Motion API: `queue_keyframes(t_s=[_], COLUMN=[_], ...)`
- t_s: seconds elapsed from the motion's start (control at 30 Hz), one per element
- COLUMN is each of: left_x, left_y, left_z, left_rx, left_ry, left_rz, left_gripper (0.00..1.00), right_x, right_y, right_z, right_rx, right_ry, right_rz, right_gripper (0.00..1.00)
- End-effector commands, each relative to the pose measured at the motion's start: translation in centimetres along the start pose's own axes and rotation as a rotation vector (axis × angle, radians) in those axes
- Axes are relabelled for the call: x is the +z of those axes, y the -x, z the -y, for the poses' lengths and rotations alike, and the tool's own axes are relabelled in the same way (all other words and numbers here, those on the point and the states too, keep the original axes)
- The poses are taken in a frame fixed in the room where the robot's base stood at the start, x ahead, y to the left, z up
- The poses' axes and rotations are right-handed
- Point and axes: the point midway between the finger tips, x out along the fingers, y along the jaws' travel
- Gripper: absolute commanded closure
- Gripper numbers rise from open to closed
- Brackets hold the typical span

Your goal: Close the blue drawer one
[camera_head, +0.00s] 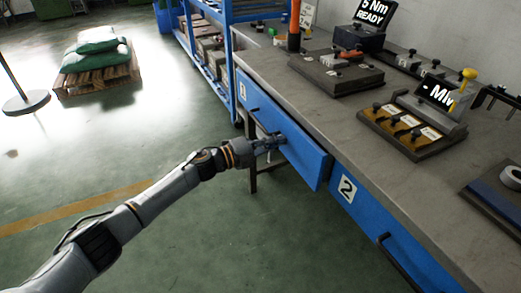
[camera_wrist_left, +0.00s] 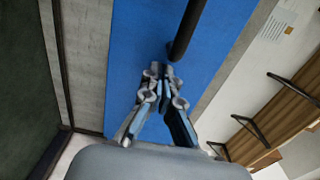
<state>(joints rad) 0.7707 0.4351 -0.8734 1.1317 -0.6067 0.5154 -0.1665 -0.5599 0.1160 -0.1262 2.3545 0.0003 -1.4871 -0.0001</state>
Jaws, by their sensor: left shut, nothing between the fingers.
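The blue drawer one (camera_head: 302,150) is at the left part of the workbench, with the number plate 1 (camera_head: 242,89) on its front. Its front stands out a little from the bench, clearest at its right end. My left gripper (camera_head: 281,138) is shut and empty in front of the drawer face. In the left wrist view, the closed fingertips (camera_wrist_left: 165,70) are at the blue front (camera_wrist_left: 135,40), beside the end of its black handle (camera_wrist_left: 187,30). I cannot tell whether they touch it. My right gripper is not in view.
Blue drawer two (camera_head: 375,220) with a dark handle (camera_head: 398,262) lies to the right. The grey benchtop (camera_head: 270,70) carries fixtures and displays. A blue shelf rack (camera_head: 225,60) with boxes stands beyond the bench. The green floor left of the bench is mostly clear.

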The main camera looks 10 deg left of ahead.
Motion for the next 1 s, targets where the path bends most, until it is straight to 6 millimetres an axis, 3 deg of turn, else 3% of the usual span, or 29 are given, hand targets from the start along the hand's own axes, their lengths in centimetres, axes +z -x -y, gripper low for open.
queue_keyframes(t_s=[0.17,0.33,1.0], left_x=[0.0,0.0,0.2], left_y=[-2.6,-3.9,-4.1], left_z=[-0.2,-0.1,0.5], left_rx=[0.000,0.000,-0.005], left_ry=[0.000,0.000,-0.001], left_rz=[0.001,0.001,0.005], left_gripper=[1.00,1.00,1.00], right_x=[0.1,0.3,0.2], right_y=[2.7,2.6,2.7], right_z=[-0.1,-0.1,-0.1], right_rx=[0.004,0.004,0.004], right_ry=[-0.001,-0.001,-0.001], right_rz=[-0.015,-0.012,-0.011], right_gripper=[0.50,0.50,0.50])
